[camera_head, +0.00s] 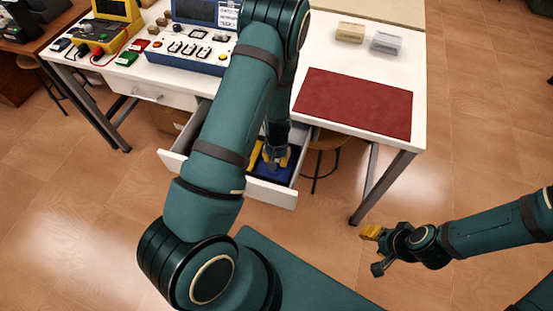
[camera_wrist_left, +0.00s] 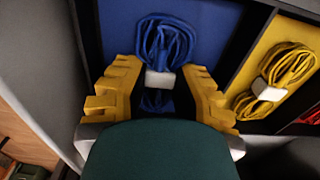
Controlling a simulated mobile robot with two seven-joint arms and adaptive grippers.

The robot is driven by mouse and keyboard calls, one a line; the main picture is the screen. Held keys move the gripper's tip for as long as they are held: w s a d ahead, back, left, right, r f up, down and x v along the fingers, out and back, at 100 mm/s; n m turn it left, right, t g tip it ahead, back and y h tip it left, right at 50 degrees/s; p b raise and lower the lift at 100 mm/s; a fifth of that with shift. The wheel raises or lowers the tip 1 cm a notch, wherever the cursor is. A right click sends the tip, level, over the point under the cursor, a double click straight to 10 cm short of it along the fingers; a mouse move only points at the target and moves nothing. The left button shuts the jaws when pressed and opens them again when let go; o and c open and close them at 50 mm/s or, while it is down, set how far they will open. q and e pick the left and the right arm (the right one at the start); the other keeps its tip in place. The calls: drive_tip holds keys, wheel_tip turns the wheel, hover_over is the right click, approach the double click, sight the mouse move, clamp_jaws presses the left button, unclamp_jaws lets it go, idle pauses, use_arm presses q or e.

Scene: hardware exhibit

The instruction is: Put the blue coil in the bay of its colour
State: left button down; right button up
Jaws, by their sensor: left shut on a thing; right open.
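The blue coil (camera_wrist_left: 165,42), a bundle of blue cable with a white band, sits between the yellow fingers of my left gripper (camera_wrist_left: 160,92), which is shut on it. Behind it is the blue floor of the blue bay (camera_wrist_left: 218,22) in the open drawer. I cannot tell whether the coil touches that floor. In the head view my left gripper (camera_head: 271,160) reaches down into the drawer (camera_head: 272,193), and my arm hides much of it. My right gripper (camera_head: 374,250) is open and empty, above the floor right of the table.
In the left wrist view a yellow coil (camera_wrist_left: 275,82) lies in the yellow bay (camera_wrist_left: 283,32), with a dark divider between it and the blue bay. A red mat (camera_head: 355,101), two small boxes and an instrument panel (camera_head: 188,45) are on the white table. A stool (camera_head: 326,145) stands below.

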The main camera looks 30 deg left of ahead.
use_arm(q)
drive_tip(key=shift+r, duration=0.1)
drive_tip(key=c, duration=0.9)
unclamp_jaws()
drive_tip(key=shift+f, duration=0.2)
drive_tip(key=shift+o, duration=0.2)
drive_tip(key=shift+r, duration=0.6)
wheel_tip(320, 180, up, 11)
drive_tip(key=p, duration=0.3)
drive_tip(key=shift+r, duration=0.15)
drive_tip(key=shift+s, duration=0.15)
